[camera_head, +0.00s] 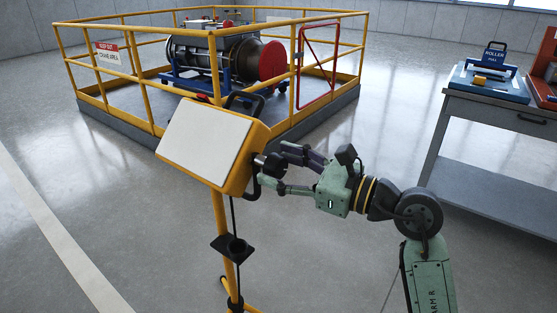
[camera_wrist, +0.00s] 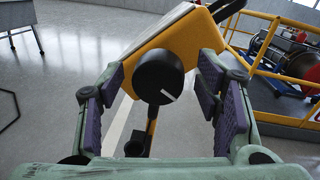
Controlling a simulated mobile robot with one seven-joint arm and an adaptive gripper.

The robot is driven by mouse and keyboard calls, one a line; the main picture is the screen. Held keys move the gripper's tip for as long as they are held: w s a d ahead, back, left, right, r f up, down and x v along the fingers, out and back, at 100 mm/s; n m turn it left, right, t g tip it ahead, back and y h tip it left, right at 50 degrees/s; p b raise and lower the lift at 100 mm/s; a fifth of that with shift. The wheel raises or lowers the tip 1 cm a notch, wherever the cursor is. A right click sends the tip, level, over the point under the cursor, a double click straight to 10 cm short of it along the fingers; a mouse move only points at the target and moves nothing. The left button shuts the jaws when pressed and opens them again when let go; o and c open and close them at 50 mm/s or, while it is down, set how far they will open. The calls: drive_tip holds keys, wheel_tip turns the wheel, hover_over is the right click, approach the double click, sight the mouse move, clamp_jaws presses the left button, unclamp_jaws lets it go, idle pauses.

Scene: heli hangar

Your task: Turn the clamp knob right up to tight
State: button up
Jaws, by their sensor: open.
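The clamp knob (camera_wrist: 158,78) is round and black with a white pointer line, on the side of a yellow-framed panel (camera_wrist: 185,42). In the wrist view the line points to the lower right. In the head view the knob (camera_head: 272,164) sticks out of the right side of the panel (camera_head: 205,142), which has a pale face and stands on a yellow post. My gripper (camera_head: 283,170) is open, with its fingers on either side of the knob. In the wrist view my gripper (camera_wrist: 160,98) shows purple pads apart from the knob, with gaps on both sides.
A yellow railing (camera_head: 150,95) encloses an engine (camera_head: 225,55) behind the panel. A grey workbench (camera_head: 490,115) with a blue tray stands at the right. Black handles (camera_head: 243,100) project from the panel's edge. The floor around the post is clear.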

drive_tip(key=shift+w+a, duration=0.2)
drive_tip(key=shift+a, duration=0.15)
drive_tip(key=shift+c, duration=0.3)
drive_tip(key=c, duration=1.1)
